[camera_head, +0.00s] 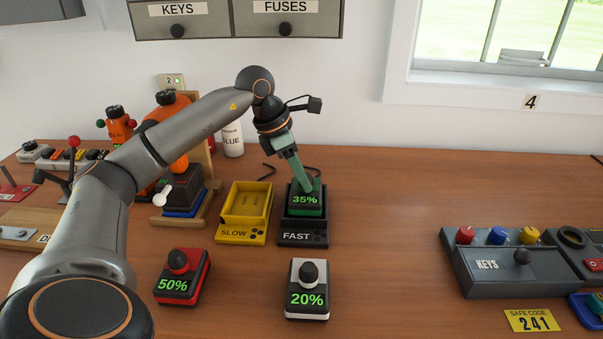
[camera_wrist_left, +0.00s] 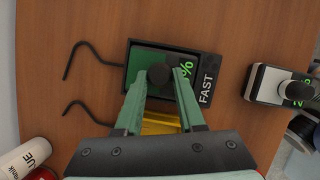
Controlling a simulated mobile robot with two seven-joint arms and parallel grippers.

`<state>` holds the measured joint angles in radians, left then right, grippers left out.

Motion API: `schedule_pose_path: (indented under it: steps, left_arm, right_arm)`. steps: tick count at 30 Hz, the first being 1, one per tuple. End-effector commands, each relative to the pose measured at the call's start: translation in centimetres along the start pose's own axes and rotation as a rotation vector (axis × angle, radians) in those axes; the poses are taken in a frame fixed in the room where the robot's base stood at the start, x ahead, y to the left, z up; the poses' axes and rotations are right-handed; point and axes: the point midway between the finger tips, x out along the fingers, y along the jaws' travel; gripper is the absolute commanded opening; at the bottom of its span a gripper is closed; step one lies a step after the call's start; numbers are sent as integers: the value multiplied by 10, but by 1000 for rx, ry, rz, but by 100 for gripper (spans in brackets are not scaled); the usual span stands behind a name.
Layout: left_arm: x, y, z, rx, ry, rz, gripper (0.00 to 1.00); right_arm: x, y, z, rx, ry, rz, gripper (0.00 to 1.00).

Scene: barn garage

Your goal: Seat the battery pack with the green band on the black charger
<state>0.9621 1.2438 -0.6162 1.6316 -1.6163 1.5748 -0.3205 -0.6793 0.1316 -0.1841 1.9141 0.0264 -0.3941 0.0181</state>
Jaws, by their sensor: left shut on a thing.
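The battery pack with the green band (camera_head: 305,200) reads 35% and has a dark round knob on top. It sits in the bay of the black charger (camera_head: 303,238) labelled FAST. In the left wrist view the pack (camera_wrist_left: 148,62) lies within the walls of the charger (camera_wrist_left: 207,88). My left gripper (camera_head: 303,184) comes down from above and is shut on the knob (camera_wrist_left: 160,76) of this pack. The fingers hide part of the pack, and I cannot tell whether it is fully down. My right gripper is not in view.
A yellow charger (camera_head: 242,212) labelled SLOW stands empty just left of the black one. A red-banded pack (camera_head: 180,277) at 50% and a white-banded pack (camera_head: 308,290) at 20% stand in front. A grey KEYS box (camera_head: 500,262) is at right. The table between is clear.

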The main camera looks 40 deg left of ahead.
Motion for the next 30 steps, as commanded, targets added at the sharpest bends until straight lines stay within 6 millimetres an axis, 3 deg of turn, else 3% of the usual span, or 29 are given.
schedule_pose_path:
  steps: [30]
  left_arm:
    - [4,0,-2,1,-3,2,0]
  right_arm:
    - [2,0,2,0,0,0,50]
